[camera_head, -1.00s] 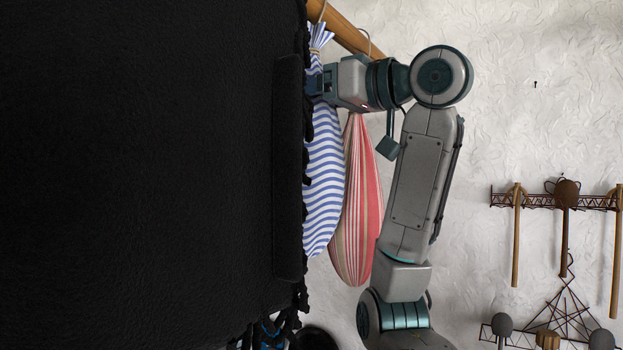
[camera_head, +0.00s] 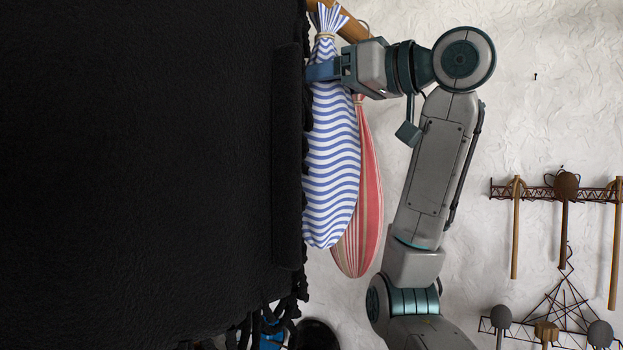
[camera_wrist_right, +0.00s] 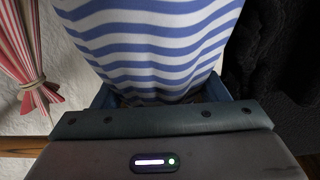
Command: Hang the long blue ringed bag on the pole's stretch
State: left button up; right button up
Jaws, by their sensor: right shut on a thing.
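The long blue-and-white wavy-striped bag (camera_head: 332,160) hangs upright, its tied, flared top (camera_head: 327,20) in front of the wooden pole (camera_head: 348,28). My right gripper (camera_head: 322,72) is shut on the bag just below its tie. In the right wrist view the bag's striped cloth (camera_wrist_right: 150,45) fills the space between the jaws (camera_wrist_right: 160,98). The bag's ring is not clearly visible, and I cannot tell whether it is around the pole. The pole also shows at the lower left of the wrist view (camera_wrist_right: 18,146). My left gripper is not in view.
A red-striped bag (camera_head: 362,220) hangs just behind the blue one. A large black fringed cloth (camera_head: 140,170) fills the left and borders the blue bag. Racks with mallets (camera_head: 566,187) are on the white wall at right.

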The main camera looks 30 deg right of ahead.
jog(key=shift+b+v, duration=0.7)
jog(key=shift+v, duration=1.5)
jog(key=shift+r, duration=0.1)
jog(key=shift+s+d+f+b, duration=0.15)
jog(key=shift+s+f+b, duration=0.2)
jog(key=shift+s+b, duration=0.15)
jog(key=b, duration=0.2)
send_near(339, 80)
jog(key=shift+w+a+f, duration=0.15)
jog(key=shift+w+f, duration=0.25)
jog(key=shift+f, duration=0.05)
jog(key=shift+w+a+f, duration=0.2)
jog(key=shift+w+f, duration=0.25)
jog(key=shift+f, duration=0.05)
